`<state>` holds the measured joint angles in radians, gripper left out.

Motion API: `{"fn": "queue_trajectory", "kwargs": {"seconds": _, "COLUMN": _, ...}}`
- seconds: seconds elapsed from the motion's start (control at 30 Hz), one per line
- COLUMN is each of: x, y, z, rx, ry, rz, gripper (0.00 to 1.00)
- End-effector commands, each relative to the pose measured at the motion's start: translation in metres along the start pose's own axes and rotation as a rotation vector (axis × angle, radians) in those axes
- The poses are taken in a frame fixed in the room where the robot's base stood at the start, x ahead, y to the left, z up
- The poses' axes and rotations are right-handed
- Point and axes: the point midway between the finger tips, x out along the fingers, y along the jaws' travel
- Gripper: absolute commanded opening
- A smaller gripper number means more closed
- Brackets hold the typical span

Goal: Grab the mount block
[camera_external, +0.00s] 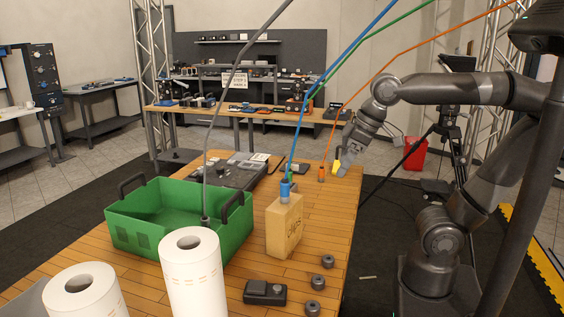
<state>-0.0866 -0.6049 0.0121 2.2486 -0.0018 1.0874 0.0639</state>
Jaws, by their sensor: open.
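My gripper (343,160) is at the far right part of the wooden table, tilted down toward the top. It is open; its fingers are small in view. A small yellow piece (337,168) shows at its tip; I cannot tell whether they touch. No piece is clearly recognisable as the mount block. A tan block (284,232) with dark marking stands upright mid-table, with a blue cylinder (286,191) at its top. A low dark block (265,292) with a round knob lies at the near edge. Both are well apart from my gripper.
A green bin (150,240) with dark handles stands at left on the table (325,225). Two white paper rolls (194,275) stand in front. Small dark round parts (327,262) lie at near right. An orange connector (321,174) is near my gripper. Coloured cables hang overhead.

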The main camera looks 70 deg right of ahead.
Motion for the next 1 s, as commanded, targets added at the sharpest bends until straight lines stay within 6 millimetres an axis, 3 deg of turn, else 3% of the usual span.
{"fn": "queue_trajectory", "kwargs": {"seconds": 0.27, "x": 0.014, "y": -0.064, "z": -0.064, "rx": -0.057, "ry": -0.142, "rz": -0.033, "gripper": 0.71}}
{"fn": "queue_trajectory", "kwargs": {"seconds": 0.5, "x": 0.038, "y": -0.137, "z": -0.105, "rx": -0.108, "ry": -0.265, "rz": -0.04, "gripper": 0.71}}
{"fn": "queue_trajectory", "kwargs": {"seconds": 0.7, "x": 0.058, "y": -0.188, "z": -0.12, "rx": -0.139, "ry": -0.338, "rz": -0.034, "gripper": 0.71}}
{"fn": "queue_trajectory", "kwargs": {"seconds": 1.0, "x": 0.079, "y": -0.238, "z": -0.127, "rx": -0.17, "ry": -0.403, "rz": -0.021, "gripper": 0.71}}
